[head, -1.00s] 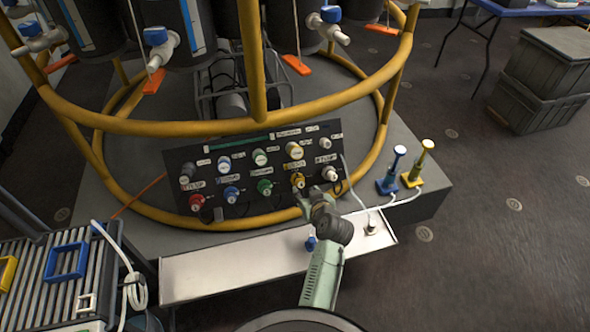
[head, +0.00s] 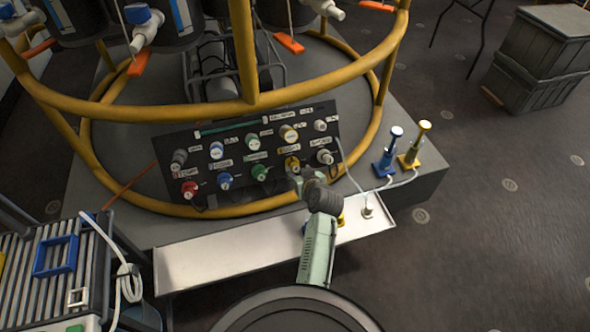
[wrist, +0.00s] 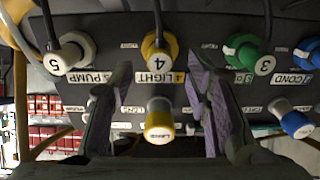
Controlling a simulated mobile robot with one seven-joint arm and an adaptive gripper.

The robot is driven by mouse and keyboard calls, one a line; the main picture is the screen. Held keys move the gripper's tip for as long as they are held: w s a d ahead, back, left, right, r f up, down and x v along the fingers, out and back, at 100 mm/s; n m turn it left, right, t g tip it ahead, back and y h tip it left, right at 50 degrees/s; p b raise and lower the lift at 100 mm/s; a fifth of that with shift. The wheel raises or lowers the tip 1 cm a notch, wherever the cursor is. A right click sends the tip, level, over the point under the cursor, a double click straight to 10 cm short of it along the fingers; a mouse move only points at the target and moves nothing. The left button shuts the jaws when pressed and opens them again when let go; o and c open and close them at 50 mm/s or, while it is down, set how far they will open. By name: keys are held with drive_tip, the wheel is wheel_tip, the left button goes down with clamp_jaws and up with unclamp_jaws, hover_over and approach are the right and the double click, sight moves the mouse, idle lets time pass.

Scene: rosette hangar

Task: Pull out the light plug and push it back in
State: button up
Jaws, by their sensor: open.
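The light plug (wrist: 157,58) is yellow, marked 4, beside a LIGHT label, with a dark cable running from it. In the head view it sits in the lower row of the black panel (head: 207,132), as the yellow plug (head: 292,163) second from the right. My gripper (wrist: 160,70) is open, its two fingers on either side of the light plug in the wrist view. I cannot tell whether they touch it. In the head view my gripper (head: 297,181) is just below the plug.
The white plug marked 5 (wrist: 68,57) and green plug marked 3 (wrist: 247,55) flank the light plug. A yellow frame rail (head: 240,209) curves below the panel. A pale tray (head: 215,262) lies in front. Blue (head: 386,158) and yellow (head: 412,150) upright pieces stand at right.

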sight(296, 169)
drive_tip(key=shift+b+x, duration=1.15)
drive_tip(key=shift+x, duration=1.35)
clamp_jaws()
drive_tip(key=shift+s+r, duration=0.1)
drive_tip(key=shift+p+v, duration=1.7)
drive_tip(key=shift+v, duration=1.25)
